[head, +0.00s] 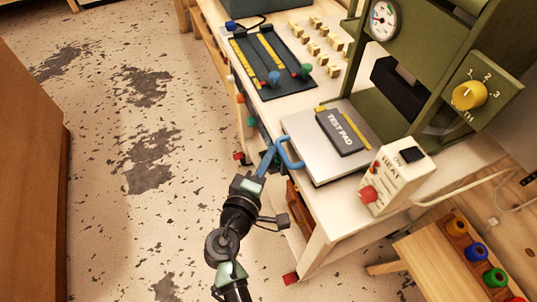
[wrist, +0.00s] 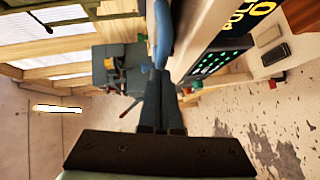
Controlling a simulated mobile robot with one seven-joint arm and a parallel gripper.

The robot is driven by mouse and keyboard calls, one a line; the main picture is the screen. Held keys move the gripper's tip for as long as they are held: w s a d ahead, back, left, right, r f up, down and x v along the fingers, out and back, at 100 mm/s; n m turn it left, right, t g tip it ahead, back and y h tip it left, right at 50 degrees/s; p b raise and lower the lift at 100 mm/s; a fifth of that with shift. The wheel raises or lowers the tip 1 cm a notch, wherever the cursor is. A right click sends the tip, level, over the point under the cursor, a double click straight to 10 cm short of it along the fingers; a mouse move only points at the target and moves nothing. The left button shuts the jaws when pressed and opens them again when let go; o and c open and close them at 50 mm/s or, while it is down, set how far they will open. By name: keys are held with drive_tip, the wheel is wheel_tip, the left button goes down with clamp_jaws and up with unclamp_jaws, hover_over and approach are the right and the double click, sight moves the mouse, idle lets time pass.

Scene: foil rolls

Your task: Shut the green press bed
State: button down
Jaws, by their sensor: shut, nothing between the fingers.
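The green press (head: 425,62) stands at the right of the head view, with a gauge and a yellow dial. Its flat silver bed (head: 305,142) sticks out in front of the press frame. A dark test pad (head: 343,132) lies on the bed. A blue handle (head: 288,153) is on the bed's left edge, and a blue bar shows in the wrist view (wrist: 161,32). My gripper (head: 269,155) is shut and empty, its tips close beside the handle. I cannot tell whether they touch it.
A white control box (head: 396,178) marked HEAT, with a red button, stands in front of the bed's right side. A dark slider panel (head: 268,62) lies on the bench behind. A wooden rack with coloured rolls (head: 475,251) is at lower right. The floor (head: 150,190) at left is open.

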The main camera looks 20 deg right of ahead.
sight(305, 142)
drive_tip(key=d, duration=0.8)
drive_tip(key=shift+w+d, duration=0.1)
drive_tip(key=shift+d, duration=0.25)
